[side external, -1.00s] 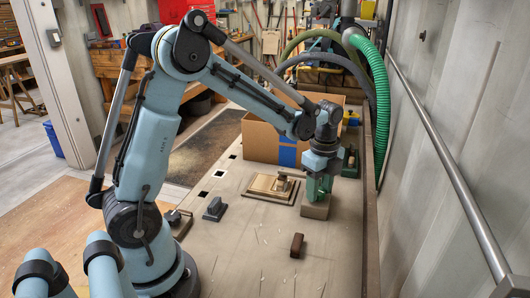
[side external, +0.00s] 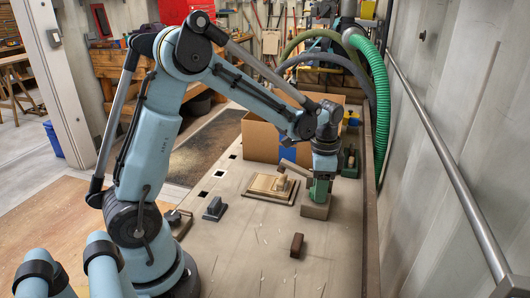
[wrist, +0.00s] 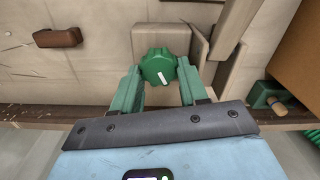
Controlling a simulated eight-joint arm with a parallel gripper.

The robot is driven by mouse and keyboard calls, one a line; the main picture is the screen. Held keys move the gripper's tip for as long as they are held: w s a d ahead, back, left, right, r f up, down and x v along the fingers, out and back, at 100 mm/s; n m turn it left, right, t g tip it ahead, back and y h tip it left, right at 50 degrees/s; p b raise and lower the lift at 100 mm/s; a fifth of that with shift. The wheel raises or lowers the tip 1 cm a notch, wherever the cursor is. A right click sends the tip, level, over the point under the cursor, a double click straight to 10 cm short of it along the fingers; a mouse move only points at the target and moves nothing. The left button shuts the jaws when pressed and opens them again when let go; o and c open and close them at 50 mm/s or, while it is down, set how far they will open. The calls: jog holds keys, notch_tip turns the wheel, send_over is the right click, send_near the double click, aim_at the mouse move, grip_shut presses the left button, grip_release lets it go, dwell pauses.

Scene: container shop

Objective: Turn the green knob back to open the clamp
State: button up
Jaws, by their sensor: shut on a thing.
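The green knob (wrist: 158,66) has a lobed rim and a white mark. It sits on the light clamp block, between the two green fingers of my gripper (wrist: 160,80), which is shut on it. In the side external view my gripper (side external: 319,191) points down over the clamp block (side external: 316,210) and hides the knob. The clamp's wooden arm (side external: 295,170) slants up to the left from beside the gripper, its free end above the wooden plate (side external: 262,192). In the wrist view the arm (wrist: 234,28) runs upward at the right of the knob.
A dark brown block (side external: 296,245) lies on the table in front. A grey fixture (side external: 215,208) stands at the left. A cardboard box (side external: 262,138) stands behind the clamp. A green device (side external: 350,162) stands near the rail at the right. The front table area is mostly clear.

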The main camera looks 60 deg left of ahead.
jog(key=shift+n, duration=0.6)
jog(key=o, duration=0.8)
